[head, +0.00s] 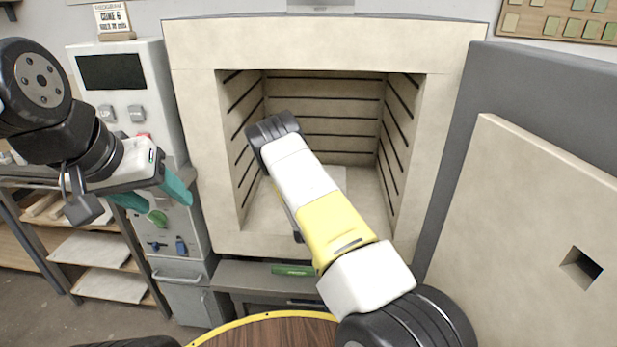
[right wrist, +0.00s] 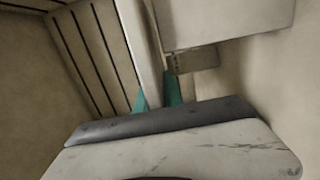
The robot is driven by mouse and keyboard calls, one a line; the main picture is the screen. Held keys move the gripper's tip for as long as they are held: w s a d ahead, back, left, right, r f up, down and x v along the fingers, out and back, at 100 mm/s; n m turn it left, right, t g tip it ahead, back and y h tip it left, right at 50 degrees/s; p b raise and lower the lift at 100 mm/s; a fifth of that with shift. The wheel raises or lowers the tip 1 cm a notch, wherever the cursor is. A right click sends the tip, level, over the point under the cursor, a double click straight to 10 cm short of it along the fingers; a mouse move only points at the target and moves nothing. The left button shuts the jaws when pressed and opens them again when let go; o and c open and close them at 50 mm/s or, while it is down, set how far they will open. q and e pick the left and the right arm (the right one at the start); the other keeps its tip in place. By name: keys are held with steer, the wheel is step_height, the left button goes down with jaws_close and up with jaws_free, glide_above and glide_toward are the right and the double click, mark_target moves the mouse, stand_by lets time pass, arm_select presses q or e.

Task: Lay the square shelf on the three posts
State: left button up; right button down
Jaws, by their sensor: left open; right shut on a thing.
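My right gripper (right wrist: 157,100) is inside the kiln, its teal fingertips shut on the pale square shelf (right wrist: 140,45), which shows edge-on. My left gripper (head: 153,195) is open and empty, outside left of the kiln.
The kiln (head: 195,120) stands open, with grooved inner walls close around my right arm. Its thick door (head: 530,220) is swung out to the right. A control cabinet (head: 155,90) and a rack with pale slabs (head: 88,248) stand left. A round wooden top (head: 270,333) is in front.

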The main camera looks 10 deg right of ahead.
steer(key=shift+f, duration=0.2)
steer(key=c, duration=1.5)
jaws_free()
steer(key=shift+f, duration=0.15)
steer(key=shift+o, duration=0.2)
